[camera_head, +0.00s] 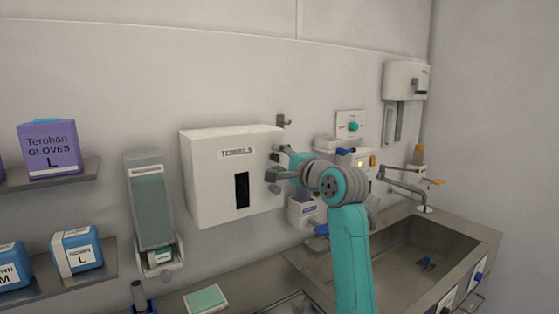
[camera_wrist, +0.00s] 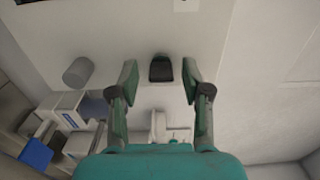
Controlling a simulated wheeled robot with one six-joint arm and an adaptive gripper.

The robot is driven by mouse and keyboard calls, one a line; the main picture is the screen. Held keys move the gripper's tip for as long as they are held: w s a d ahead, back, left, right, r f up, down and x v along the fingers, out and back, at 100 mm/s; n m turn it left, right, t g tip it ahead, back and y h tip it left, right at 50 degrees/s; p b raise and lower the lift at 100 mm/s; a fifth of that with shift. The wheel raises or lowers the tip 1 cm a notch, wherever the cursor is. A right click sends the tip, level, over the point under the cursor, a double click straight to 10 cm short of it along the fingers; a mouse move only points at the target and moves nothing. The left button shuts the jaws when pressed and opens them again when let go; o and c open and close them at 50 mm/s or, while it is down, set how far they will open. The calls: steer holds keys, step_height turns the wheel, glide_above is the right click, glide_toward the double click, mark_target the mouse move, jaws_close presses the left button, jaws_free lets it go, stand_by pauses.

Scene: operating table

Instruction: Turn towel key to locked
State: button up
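The white towel dispenser (camera_head: 215,180), labelled TOWELS, hangs on the wall in the head view, with a dark slot in its front. My gripper (camera_head: 276,165) is at its right side, partly hidden by my own arm. In the wrist view my gripper (camera_wrist: 160,76) is open. A small dark key-like piece (camera_wrist: 160,68) stands between its two fingers, with a gap on each side. The key's lock position cannot be read. A grey round knob (camera_wrist: 78,72) sticks out to the left of the fingers.
A sink (camera_head: 415,255) with a tap is at the right. A soap dispenser (camera_head: 150,200) hangs left of the towel box. Shelves with glove and gown boxes (camera_head: 50,148) are farther left. A wall hook (camera_head: 283,121) and small boxes (camera_head: 303,210) are close to my gripper.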

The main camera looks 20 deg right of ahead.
steer(key=v, duration=1.2)
stand_by(0.5)
